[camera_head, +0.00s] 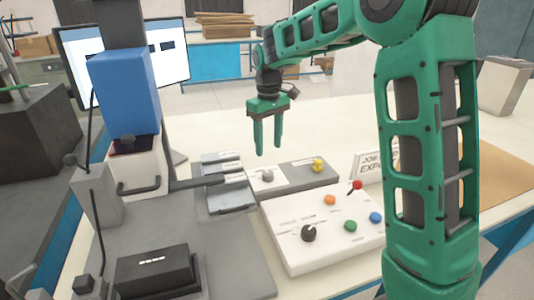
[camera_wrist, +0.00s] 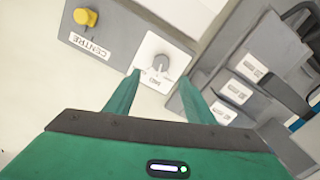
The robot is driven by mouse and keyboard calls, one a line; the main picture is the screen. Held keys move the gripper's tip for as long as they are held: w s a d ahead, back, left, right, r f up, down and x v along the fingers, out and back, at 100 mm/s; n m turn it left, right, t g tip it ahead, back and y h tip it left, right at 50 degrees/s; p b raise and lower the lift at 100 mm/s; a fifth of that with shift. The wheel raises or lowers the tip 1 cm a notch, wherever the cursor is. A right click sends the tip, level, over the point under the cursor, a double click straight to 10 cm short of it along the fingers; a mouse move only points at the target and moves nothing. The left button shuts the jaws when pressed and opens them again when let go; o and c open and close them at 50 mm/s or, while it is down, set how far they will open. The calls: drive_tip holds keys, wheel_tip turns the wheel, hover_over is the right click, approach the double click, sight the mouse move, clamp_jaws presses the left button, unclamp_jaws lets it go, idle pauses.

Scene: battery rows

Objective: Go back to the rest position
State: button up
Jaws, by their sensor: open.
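My gripper (camera_head: 268,148) hangs fingers-down in the head view, above the table and behind the grey block with knobs. Its two green fingers are apart with nothing between them. In the wrist view the open fingers (camera_wrist: 160,78) show over a white plate with a grey knob (camera_wrist: 158,64). A yellow knob (camera_wrist: 86,17) beside a CENTRE label is at the upper left. In the head view the grey knob (camera_head: 267,176) and yellow knob (camera_head: 318,165) sit in front of my gripper, and I see no contact.
A white control box (camera_head: 283,256) with coloured buttons and a black dial is at the front. A sign (camera_head: 375,163) stands behind it. Grey trays (camera_head: 232,199) and a blue-and-white machine (camera_head: 125,90) stand left. A monitor (camera_head: 172,55) is behind. The table behind the block looks clear.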

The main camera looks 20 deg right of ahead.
drive_tip(key=shift+r, duration=0.2)
idle(0.3)
drive_tip(key=s+d+r+m, duration=0.1)
drive_tip(key=s+d+m, duration=0.2)
drive_tip(key=s+d, duration=0.55)
drive_tip(key=s+d+r+m, duration=0.1)
drive_tip(key=s+d+m, duration=0.3)
drive_tip(key=s, duration=0.7)
drive_tip(key=s+d+f+m, duration=0.2)
drive_tip(key=s, duration=0.8)
drive_tip(key=s+d+f+m, duration=0.1)
drive_tip(key=s+f, duration=0.2)
drive_tip(key=s, duration=0.7)
drive_tip(key=shift+d+m, duration=0.35)
drive_tip(key=shift+m, duration=0.05)
drive_tip(key=shift+f, duration=0.1)
